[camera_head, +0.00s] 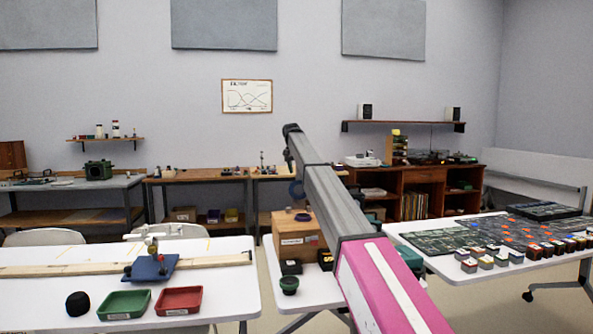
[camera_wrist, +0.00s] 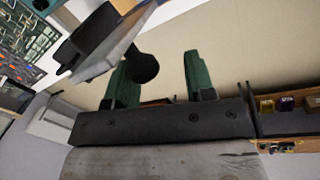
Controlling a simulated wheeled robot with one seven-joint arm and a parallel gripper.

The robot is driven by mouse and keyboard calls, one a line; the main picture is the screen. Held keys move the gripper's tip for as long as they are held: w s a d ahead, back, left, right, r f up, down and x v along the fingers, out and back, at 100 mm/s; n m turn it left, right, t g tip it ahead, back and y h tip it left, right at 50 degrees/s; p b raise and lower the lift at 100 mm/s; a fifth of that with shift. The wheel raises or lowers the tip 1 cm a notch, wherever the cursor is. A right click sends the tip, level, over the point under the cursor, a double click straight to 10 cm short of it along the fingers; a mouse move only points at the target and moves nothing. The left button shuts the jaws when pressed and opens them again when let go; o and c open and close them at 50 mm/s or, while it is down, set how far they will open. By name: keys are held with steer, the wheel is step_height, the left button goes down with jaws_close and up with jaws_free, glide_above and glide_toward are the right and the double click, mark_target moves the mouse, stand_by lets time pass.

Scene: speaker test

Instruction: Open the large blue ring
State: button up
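The gripper is not seen in the head view.
A wooden box (camera_head: 296,238) stands on a small white table (camera_head: 310,293) at centre. A white table (camera_head: 230,290) at left bears a green tray (camera_head: 124,304) and a red tray (camera_head: 178,301). A table of boards and small boxes (camera_head: 470,275) stands at right. Beige floor shows between.

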steer(key=shift+d, duration=0.1)
step_height(320, 180, up, 11)
steer(key=a, duration=0.1)
steer(key=shift+a+f, duration=0.15)
steer(key=shift+a, duration=0.2)
